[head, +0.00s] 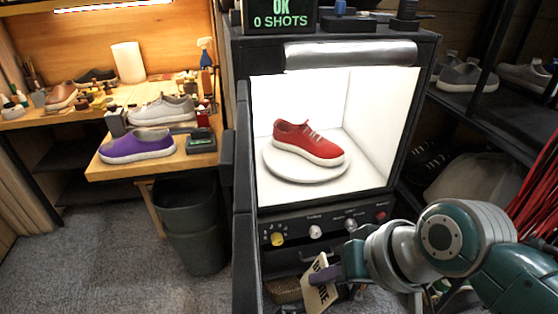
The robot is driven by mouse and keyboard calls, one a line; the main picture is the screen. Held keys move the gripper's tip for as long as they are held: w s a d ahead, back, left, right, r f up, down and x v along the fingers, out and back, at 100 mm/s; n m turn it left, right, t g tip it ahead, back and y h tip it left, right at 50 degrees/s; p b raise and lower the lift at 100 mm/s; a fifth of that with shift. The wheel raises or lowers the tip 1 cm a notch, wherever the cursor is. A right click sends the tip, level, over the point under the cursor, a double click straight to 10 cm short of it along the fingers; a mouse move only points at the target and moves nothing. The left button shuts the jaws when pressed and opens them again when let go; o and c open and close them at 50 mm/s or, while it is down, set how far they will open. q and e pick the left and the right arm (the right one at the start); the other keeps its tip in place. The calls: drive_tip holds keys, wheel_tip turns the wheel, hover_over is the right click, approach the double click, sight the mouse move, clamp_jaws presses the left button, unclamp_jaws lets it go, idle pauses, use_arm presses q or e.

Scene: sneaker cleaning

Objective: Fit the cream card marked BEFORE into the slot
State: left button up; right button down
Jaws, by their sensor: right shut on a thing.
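The cream card (319,294) is at the bottom centre of the head view, with dark lettering partly showing. My right gripper (328,275) comes in from the right and is shut on the card's upper part, holding it tilted in front of the lower part of the black photo booth (433,110). The fingers cover part of the lettering. I cannot make out the slot. My left gripper is not in view.
A red sneaker (306,143) sits on a white round turntable (279,174) inside the lit booth. Knobs (315,231) line the booth's front panel. A dark bin (190,235) and a wooden bench (105,172) with shoes stand left. Dark shelves (507,105) stand right.

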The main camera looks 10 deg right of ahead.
sight(314, 313)
drive_tip(key=shift+s+d+f, duration=0.15)
drive_tip(key=shift+s+f, duration=0.2)
drive_tip(key=shift+f, duration=0.25)
drive_tip(key=shift+s+d+f, duration=0.15)
drive_tip(key=shift+s+f, duration=0.2)
drive_tip(key=shift+f, duration=0.25)
drive_tip(key=shift+r, duration=0.1)
drive_tip(key=shift+s, duration=0.1)
drive_tip(key=f+b, duration=0.1)
drive_tip(key=a+f+b, duration=0.1)
drive_tip(key=f, duration=0.1)
drive_tip(key=f+b, duration=0.1)
drive_tip(key=shift+a+f+b, duration=0.4)
drive_tip(key=shift+a+f, duration=0.25)
drive_tip(key=shift+f, duration=0.1)
idle(0.9)
